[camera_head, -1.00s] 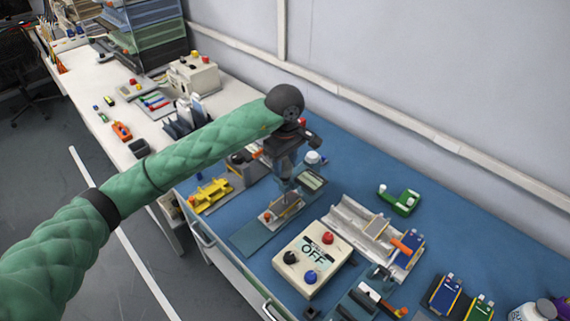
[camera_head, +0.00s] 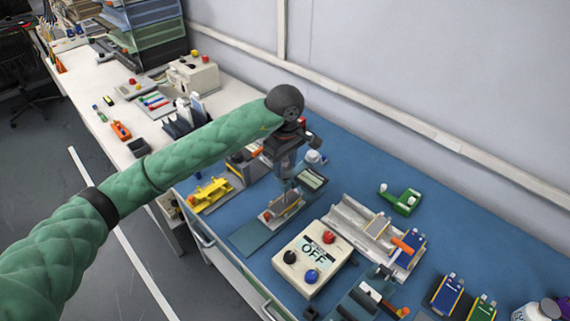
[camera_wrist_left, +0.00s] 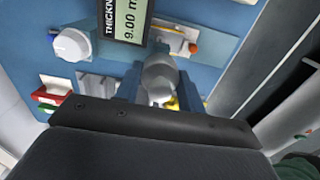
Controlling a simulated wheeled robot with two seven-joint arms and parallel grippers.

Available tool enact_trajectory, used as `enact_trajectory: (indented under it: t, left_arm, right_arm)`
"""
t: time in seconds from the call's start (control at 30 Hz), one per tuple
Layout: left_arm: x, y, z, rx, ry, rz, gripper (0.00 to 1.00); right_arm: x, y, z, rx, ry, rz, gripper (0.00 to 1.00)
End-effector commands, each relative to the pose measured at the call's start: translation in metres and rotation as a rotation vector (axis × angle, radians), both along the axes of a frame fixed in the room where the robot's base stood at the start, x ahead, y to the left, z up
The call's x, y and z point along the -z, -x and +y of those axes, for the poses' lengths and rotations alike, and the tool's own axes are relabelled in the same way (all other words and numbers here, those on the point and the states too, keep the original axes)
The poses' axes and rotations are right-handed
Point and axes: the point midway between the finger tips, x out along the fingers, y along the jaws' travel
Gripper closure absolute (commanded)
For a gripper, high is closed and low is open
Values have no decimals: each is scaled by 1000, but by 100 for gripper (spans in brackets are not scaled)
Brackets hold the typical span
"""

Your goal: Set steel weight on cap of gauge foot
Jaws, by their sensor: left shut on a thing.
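My left gripper (camera_head: 284,181) points down over the thickness gauge on the blue mat. In the left wrist view the gripper (camera_wrist_left: 158,88) is shut on a grey, rounded metal piece, which looks like the steel weight (camera_wrist_left: 158,72). The gauge's base plate (camera_head: 268,217) lies under the gripper. The gauge foot and its cap are hidden or too small to make out, so I cannot tell whether the weight touches the cap.
A cream box marked OFF (camera_head: 296,272) stands in front, with a pale grey channel tray (camera_head: 347,217) to its right. A yellow fixture (camera_head: 209,194) lies left of the gauge. A white knob (camera_head: 314,157) stands behind it. The blue mat (camera_head: 475,235) is clear toward the back right.

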Motion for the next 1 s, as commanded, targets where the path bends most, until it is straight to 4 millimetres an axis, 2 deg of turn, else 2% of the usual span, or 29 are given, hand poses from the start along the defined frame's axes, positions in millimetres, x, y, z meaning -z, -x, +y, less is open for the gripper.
enact_trajectory:
  t: [0.37, 0.4, 0.5, 0.53, 0.83, 1.0]
  left_arm:
    - [5, 0, 0, 0, 1, -1, 96]
    - [5, 0, 0, 0, 1, -1, 59]
    - [4, 0, 0, 0, 1, -1, 39]
    - [4, 0, 0, 0, 1, -1, 35]
    - [4, 0, 0, 0, 0, 0, 35]
    - [-13, -1, 0, 1, 1, -2, 35]
  right_arm:
    - [7, 0, 0, 0, 0, 0, 64]
    - [7, 0, 0, 0, 0, 0, 64]
    - [6, 0, 0, 0, 0, 0, 64]
    - [6, 0, 0, 0, 0, 0, 64]
    - [6, 0, 0, 0, 0, 0, 64]
    - [5, 0, 0, 0, 0, 0, 64]
